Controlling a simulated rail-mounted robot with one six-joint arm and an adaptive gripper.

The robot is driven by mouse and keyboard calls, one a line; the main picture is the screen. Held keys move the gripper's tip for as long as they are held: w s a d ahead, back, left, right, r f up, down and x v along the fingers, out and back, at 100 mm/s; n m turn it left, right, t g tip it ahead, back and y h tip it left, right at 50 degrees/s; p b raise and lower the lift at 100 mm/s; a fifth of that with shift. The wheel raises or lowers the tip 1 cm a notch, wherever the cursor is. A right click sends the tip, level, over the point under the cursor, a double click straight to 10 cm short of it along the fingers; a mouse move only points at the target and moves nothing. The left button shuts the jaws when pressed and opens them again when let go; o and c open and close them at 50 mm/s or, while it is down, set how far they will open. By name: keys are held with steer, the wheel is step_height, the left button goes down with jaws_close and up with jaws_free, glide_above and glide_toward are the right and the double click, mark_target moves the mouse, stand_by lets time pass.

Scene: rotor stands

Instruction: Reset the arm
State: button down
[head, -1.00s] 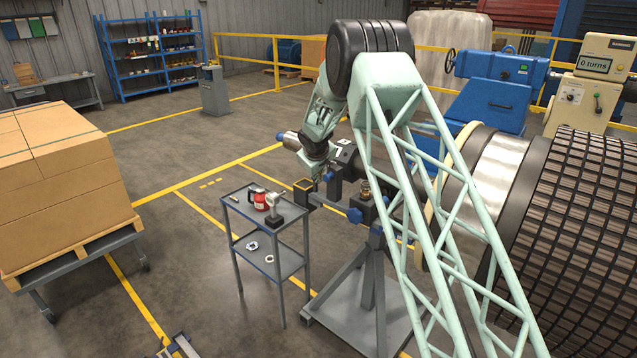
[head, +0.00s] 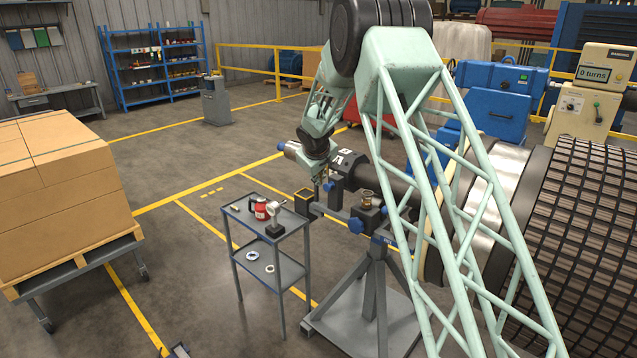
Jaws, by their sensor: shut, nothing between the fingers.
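My one arm is a pale green lattice reaching from the lower right up to a black elbow, then down to the wrist. My gripper (head: 323,187) hangs from the wrist beside the stand's top, small and partly lost against dark parts. It looks shut and empty. The grey stand (head: 373,285) carries a horizontal bar with blue knobs and a brass-coloured fitting (head: 367,199). A small open dark box (head: 305,202) sits at the bar's left end, just left of my gripper. I cannot tell whether the gripper touches anything.
A grey two-shelf cart (head: 283,236) stands left of the stand, holding a red can (head: 262,210), a tool (head: 275,219) and rings below. The large rotor (head: 585,240) fills the right. Boxes on a pallet (head: 65,200) stand left.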

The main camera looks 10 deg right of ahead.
stand_by(0.4)
steer(key=s+d+r+m+b, duration=0.1)
steer(key=s+d+r, duration=0.2)
steer(key=s+r, duration=0.5)
steer(key=s+d+r+m, duration=0.1)
steer(key=s+d+r, duration=0.2)
steer(key=s+r, duration=0.4)
steer(key=s+d+r+m+g+b, duration=0.15)
steer(key=s+r, duration=0.35)
steer(key=s, duration=0.5)
steer(key=s+d+r+m, duration=0.15)
steer(key=s+r, duration=0.25)
steer(key=s, duration=0.7)
steer(key=s+d+r+g+b, duration=0.1)
steer(key=s+d+r+b, duration=0.1)
steer(key=s, duration=2.1)
steer(key=s+a+f+m, duration=0.1)
steer(key=s+f, duration=0.2)
steer(key=s, duration=0.9)
steer(key=s+a+f+m+y+b, duration=0.1)
steer(key=s+f, duration=0.2)
steer(key=s, duration=0.9)
steer(key=shift+s+f+g, duration=0.15)
steer(key=shift+s+g, duration=0.05)
steer(key=shift+g, duration=0.25)
steer(key=shift+w+a, duration=0.1)
